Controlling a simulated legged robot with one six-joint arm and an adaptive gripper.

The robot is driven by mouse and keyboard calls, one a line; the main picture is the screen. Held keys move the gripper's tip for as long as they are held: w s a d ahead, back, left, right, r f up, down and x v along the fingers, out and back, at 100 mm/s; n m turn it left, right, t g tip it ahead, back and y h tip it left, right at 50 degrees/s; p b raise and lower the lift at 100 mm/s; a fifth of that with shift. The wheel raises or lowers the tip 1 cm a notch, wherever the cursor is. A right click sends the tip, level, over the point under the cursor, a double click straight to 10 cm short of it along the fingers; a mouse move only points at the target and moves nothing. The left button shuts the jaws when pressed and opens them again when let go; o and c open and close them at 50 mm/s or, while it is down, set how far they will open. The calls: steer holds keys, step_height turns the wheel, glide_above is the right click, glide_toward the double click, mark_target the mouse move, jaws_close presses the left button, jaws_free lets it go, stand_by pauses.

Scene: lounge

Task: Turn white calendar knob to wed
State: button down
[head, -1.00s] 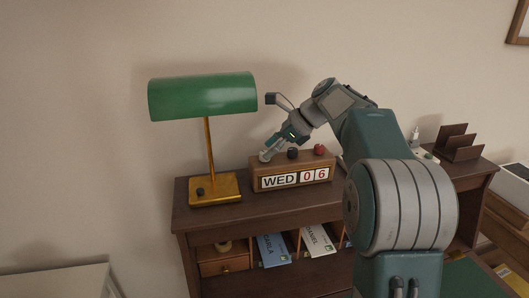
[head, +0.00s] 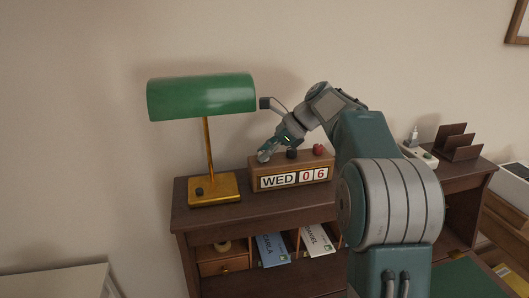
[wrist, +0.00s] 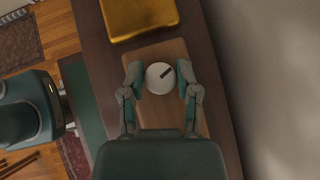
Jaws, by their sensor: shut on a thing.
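The wooden calendar (head: 255,184) stands on top of the desk, and its windows read WED, 0 and 6. Its white knob (wrist: 158,82) is round with a dark pointer mark angled to the upper right in the wrist view. My gripper (wrist: 160,76) is shut on the white knob, one finger on each side. In the head view my gripper (head: 266,154) reaches down to the calendar's left end and mostly hides the white knob. A black knob (head: 292,154) and a red knob (head: 318,149) sit further right on the calendar's top.
A brass lamp (head: 215,189) with a green shade (head: 202,96) stands close to the left of the calendar. A wooden letter rack (head: 458,144) stands at the desk's right end. Envelopes (head: 272,250) lie in the desk's cubbies. The wall is close behind.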

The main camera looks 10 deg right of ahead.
steer(key=shift+n+g, duration=0.9)
steer(key=shift+n, duration=0.3)
steer(key=shift+c, duration=1.7)
jaws_free()
steer(key=shift+w+f, duration=0.1)
steer(key=shift+v, duration=3.75)
